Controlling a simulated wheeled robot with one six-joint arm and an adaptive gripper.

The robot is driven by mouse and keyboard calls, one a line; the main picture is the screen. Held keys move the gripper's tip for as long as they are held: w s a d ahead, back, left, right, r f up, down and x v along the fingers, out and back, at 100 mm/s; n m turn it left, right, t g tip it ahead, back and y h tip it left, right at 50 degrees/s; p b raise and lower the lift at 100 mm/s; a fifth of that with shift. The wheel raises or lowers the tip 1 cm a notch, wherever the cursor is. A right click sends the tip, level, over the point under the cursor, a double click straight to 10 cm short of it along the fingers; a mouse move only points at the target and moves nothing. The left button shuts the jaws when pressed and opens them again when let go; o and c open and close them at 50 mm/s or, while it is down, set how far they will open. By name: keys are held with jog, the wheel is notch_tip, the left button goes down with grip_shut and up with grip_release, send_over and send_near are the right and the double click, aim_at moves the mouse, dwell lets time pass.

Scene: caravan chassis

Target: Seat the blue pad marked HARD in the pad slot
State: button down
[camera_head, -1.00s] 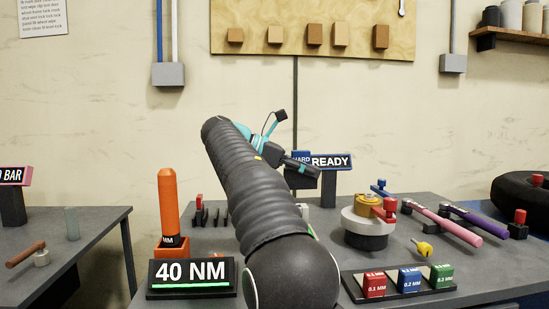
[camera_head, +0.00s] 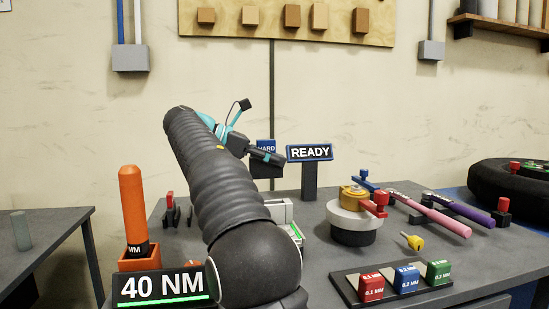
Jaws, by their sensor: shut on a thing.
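The blue pad marked HARD (camera_head: 265,146) is held up in the air by my gripper (camera_head: 268,162), above the far part of the workbench. The pad stands upright, with its lettered face towards the camera. It appears just left of the READY sign, with a small gap between them in the picture. The fingers cover the pad's lower part. A pale grey block-like fixture (camera_head: 282,212) with a green strip shows below, partly hidden by my arm. I cannot tell whether it holds the pad slot; no slot is clearly visible.
The READY sign (camera_head: 310,152) stands on a dark post. A round fixture with a brass top (camera_head: 354,217), a yellow-headed key (camera_head: 412,241) and pink and purple handled tools lie right. Gauge blocks sit in a front tray (camera_head: 345,285). An orange tool (camera_head: 133,210) stands left.

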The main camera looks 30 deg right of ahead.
jog(key=shift+f+b, duration=1.1)
jog(key=shift+f, duration=1.35)
jog(key=shift+p, duration=1.5)
jog(key=shift+f+b, duration=0.55)
jog(key=shift+f, duration=1.35)
jog(key=c, duration=1.1)
grip_release()
jog(key=shift+o, duration=0.2)
jog(key=shift+f, duration=0.1)
jog(key=shift+v, duration=3.75)
